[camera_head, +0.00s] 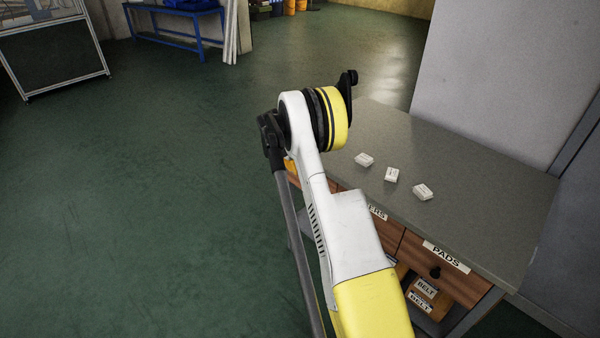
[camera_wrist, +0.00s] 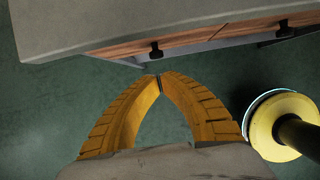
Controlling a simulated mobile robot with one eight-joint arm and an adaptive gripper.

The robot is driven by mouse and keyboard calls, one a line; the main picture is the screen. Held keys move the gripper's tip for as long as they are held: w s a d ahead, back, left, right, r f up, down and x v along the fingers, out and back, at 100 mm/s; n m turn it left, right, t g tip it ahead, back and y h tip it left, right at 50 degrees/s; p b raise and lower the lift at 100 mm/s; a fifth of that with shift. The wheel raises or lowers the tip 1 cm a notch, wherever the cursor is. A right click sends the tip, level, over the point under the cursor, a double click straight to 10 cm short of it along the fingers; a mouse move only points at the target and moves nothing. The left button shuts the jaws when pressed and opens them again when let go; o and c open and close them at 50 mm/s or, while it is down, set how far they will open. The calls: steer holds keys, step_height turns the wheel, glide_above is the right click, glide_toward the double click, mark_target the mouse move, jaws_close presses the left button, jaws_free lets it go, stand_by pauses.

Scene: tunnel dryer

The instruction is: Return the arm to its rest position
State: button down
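My arm (camera_head: 345,220) rises from the bottom of the head view, white and yellow, and bends at a joint in front of the workbench. In the wrist view my gripper (camera_wrist: 159,79) shows two yellow ribbed fingers. Their tips meet, with nothing seen between them. The fingers are over the green floor, apart from the drawer fronts above them in the picture.
The grey workbench (camera_head: 484,205) bears three small white boxes (camera_head: 364,159) (camera_head: 391,174) (camera_head: 423,192). Its front has a drawer labelled PADS (camera_head: 445,270) and belt boxes (camera_head: 424,291) below. A pale wall panel (camera_head: 505,75) stands behind. The floor (camera_head: 140,200) at left is clear.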

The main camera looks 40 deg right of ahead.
steer(key=shift+v, duration=0.85)
steer(key=s+a+r+m+t+y, duration=0.15)
steer(key=s+a+r+m, duration=0.25)
steer(key=a+r, duration=0.75)
steer(key=s+a+r+m+t, duration=0.2)
steer(key=s+a+r+m, duration=0.25)
steer(key=a+r, duration=0.7)
steer(key=s+a+m+t+y, duration=0.1)
steer(key=s+a+m, duration=0.4)
steer(key=s+a, duration=0.3)
steer(key=s+a+m+t+y, duration=0.2)
steer(key=s+a+m, duration=0.3)
steer(key=s, duration=0.8)
steer(key=a, duration=0.2)
steer(key=shift+s+a, duration=0.35)
steer(key=shift+a, duration=0.05)
steer(key=shift+t, duration=0.25)
